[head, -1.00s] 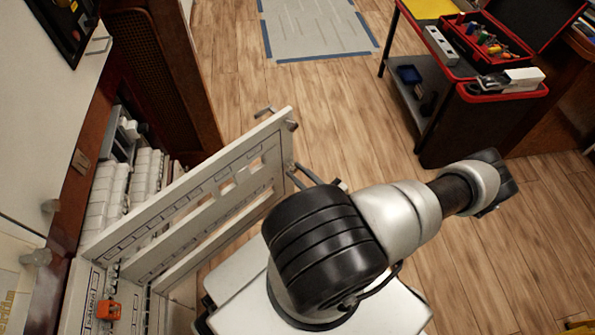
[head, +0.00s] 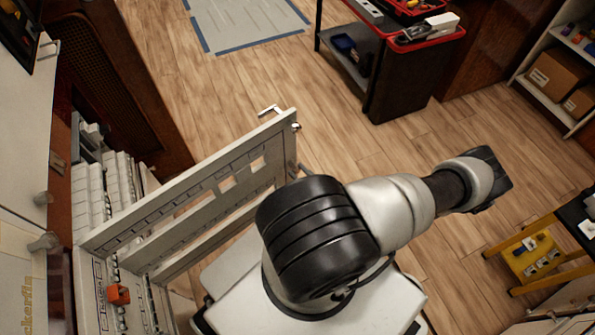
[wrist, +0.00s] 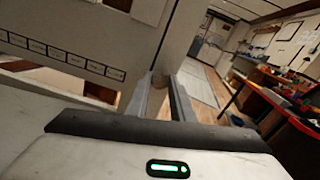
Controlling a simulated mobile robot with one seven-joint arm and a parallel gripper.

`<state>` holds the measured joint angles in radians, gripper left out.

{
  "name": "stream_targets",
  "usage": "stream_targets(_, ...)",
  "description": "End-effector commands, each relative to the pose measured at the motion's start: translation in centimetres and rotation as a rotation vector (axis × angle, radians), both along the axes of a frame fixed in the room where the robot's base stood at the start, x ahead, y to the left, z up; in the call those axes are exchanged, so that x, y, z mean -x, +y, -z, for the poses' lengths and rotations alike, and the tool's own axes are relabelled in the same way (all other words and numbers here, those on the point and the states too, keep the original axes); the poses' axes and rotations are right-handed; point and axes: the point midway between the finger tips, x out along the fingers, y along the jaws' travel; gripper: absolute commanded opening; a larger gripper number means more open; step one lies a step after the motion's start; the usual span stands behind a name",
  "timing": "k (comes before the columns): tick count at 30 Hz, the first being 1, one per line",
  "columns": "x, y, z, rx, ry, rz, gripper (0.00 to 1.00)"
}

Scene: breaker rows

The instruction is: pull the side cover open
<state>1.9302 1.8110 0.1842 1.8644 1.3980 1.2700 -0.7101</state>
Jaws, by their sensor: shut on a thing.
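The side cover (head: 205,185) is a white slotted panel in the head view, standing swung out from the breaker cabinet at the left. Rows of white breakers (head: 92,195) are exposed behind it. A small metal handle (head: 270,111) shows at its top outer corner. In the wrist view the cover (wrist: 45,52) fills the upper left, with a row of labels. My gripper (wrist: 162,95) is shut on a part at the cover's outer edge, likely a handle; the exact contact is hard to see.
An orange clip (head: 119,294) sits on the lower breaker panel. A black cart (head: 400,85) with a red-rimmed top stands at the back right. A yellow stool (head: 540,258) and a shelf with boxes (head: 558,75) are at the right. The wooden floor between is clear.

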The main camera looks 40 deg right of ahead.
Motion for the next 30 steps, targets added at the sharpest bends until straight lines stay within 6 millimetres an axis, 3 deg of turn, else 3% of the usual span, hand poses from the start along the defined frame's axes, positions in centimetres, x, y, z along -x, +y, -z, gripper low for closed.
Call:
stream_targets(20, 0.61, -0.06, -0.09, -0.001, -0.002, 0.014, 0.00)
stream_targets(21, 0.61, -0.06, -0.09, -0.001, -0.002, 0.014, 0.23)
stream_targets(24, 0.61, -0.06, -0.08, -0.001, -0.002, 0.014, 0.40)
stream_targets(30, 0.62, -0.05, -0.04, -0.001, -0.001, 0.013, 0.40)
